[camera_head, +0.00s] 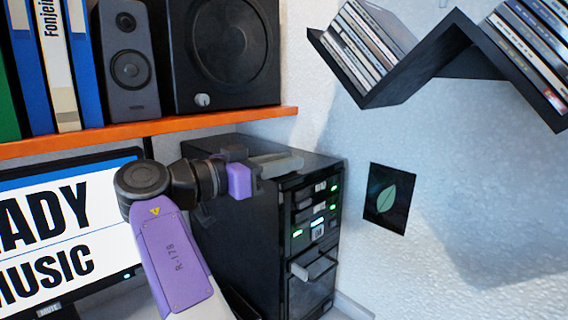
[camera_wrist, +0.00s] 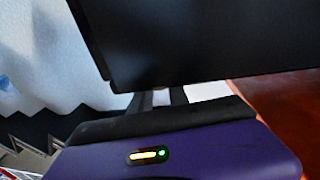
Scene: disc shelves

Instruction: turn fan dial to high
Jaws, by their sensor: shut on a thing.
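My gripper (camera_head: 298,161) reaches across the top front of a black tower case (camera_head: 238,220). Its fingers are close together at the upper edge of the case's front panel. They appear shut on a small part there, most likely the fan dial, which the fingers hide. The fingers (camera_wrist: 163,96) also show in the wrist view, beyond the purple gripper body, with their tips at the lower edge of a large dark surface. The dial's setting cannot be read. Green lights (camera_head: 298,233) glow on the panel below.
An orange shelf (camera_head: 150,135) with speakers and binders is above left. A screen (camera_head: 70,230) stands left of the case. A zigzag disc shelf (camera_head: 455,30) hangs at upper right. A leaf picture (camera_head: 388,197) is on the wall. A lever (camera_head: 318,264) juts from the case front.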

